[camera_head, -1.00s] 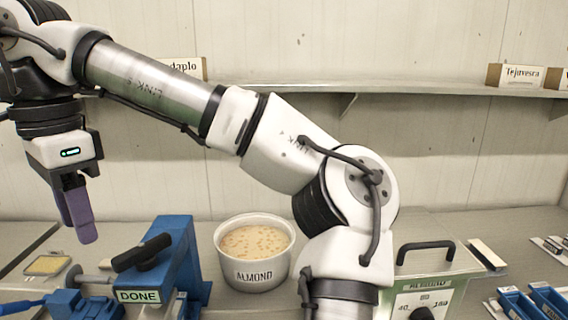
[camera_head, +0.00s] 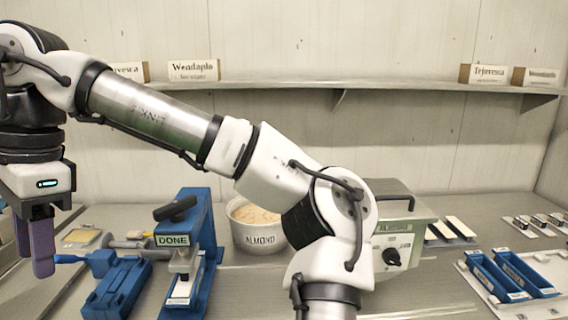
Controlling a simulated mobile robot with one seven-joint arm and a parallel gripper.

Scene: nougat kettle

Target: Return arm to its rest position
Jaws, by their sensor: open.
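My arm stretches across the view from the lower right to the upper left. My gripper (camera_head: 32,268) hangs at the far left, pointing down, with purple-grey fingers. It is open, with nothing seen between the fingers. It is left of the blue press with the DONE label (camera_head: 172,240). A white pot marked ALMOND (camera_head: 258,238) stands behind my arm, which hides part of its right side.
A green-grey kettle box (camera_head: 425,232) with a black knob stands behind my arm at right. A blue fixture (camera_head: 115,290) lies near my gripper. Blue trays (camera_head: 510,275) sit at far right. A shelf (camera_head: 400,90) with labelled boxes (camera_head: 193,71) runs along the wall.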

